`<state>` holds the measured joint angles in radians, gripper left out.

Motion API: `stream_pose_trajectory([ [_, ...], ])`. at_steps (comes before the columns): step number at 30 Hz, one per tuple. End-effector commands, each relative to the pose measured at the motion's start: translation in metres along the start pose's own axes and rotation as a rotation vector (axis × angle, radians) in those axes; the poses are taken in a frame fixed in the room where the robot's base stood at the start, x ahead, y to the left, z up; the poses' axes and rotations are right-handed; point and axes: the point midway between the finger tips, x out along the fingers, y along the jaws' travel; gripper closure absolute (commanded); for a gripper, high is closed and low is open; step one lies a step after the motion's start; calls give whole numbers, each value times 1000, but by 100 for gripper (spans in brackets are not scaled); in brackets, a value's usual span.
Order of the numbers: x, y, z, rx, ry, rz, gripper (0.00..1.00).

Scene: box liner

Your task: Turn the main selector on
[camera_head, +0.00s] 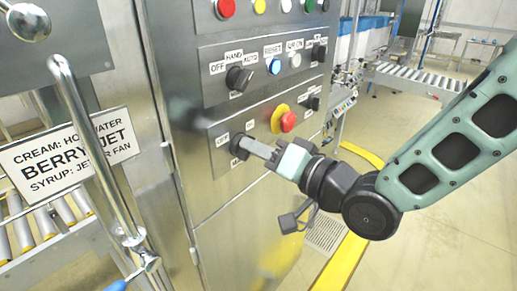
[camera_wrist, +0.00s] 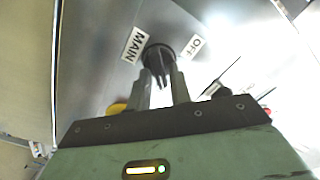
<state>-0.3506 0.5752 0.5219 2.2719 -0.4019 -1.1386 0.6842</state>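The main selector is a black rotary knob on the lower steel panel. In the head view its dark edge (camera_head: 236,143) shows just past my fingertips, below the OFF label (camera_head: 222,138). In the wrist view the selector (camera_wrist: 158,55) sits between the MAIN label (camera_wrist: 135,44) and the OFF label (camera_wrist: 192,46). My gripper (camera_head: 246,146) is at the knob, and its fingers (camera_wrist: 162,82) stand on either side of the knob's handle. I cannot tell whether they press on it. The fingers hide part of the knob in the head view.
A red emergency button (camera_head: 288,122) on a yellow plate sits just above my gripper. A HAND/AUTO selector (camera_head: 238,79) and a blue reset button (camera_head: 275,66) are on the panel above. A metal door handle (camera_head: 92,150) stands at the left. Open floor lies at the right.

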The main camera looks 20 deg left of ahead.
Motion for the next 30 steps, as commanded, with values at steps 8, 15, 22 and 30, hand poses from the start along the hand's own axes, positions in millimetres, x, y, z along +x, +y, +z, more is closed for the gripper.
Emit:
stream_pose_trajectory([
  [8, 0, 0, 0, -1, 0, 0, 67],
  [15, -2, 0, 0, -2, 0, 0, 67],
  [22, -31, 2, 1, -2, 1, 3, 67],
  [30, -92, 3, 2, -5, 2, 2, 67],
])
